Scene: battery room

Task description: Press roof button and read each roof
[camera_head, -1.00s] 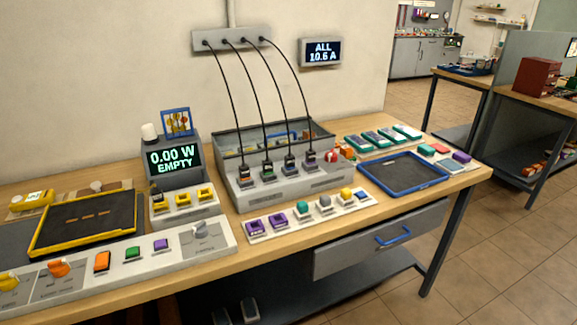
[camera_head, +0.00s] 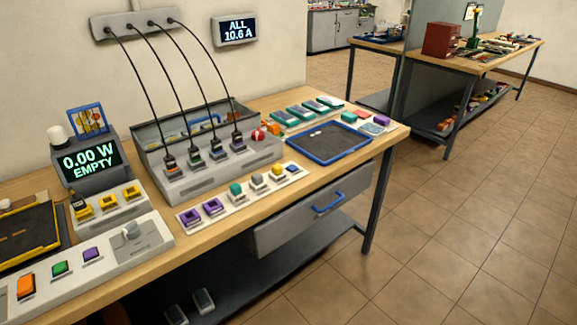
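A panel (camera_head: 112,262) at the lower left carries an orange button (camera_head: 25,286), a green button (camera_head: 60,268), a purple button (camera_head: 92,254) and a grey knob (camera_head: 131,230). I cannot read a roof label on any of them. A grey display box (camera_head: 97,173) behind reads "0.00 W EMPTY". The wall display (camera_head: 235,30) reads "ALL 10.6 A". A grey unit (camera_head: 218,168) holds several plugs whose black cables run to a wall box (camera_head: 138,22). Neither of my grippers is in view.
A blue-rimmed dark tray (camera_head: 328,141), showing small pale marks, lies at the bench's right. A strip (camera_head: 228,212) with purple sockets and coloured buttons runs along the front. A drawer (camera_head: 315,207) is shut. Tiled floor (camera_head: 430,230) at right is open; another bench (camera_head: 490,55) stands behind.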

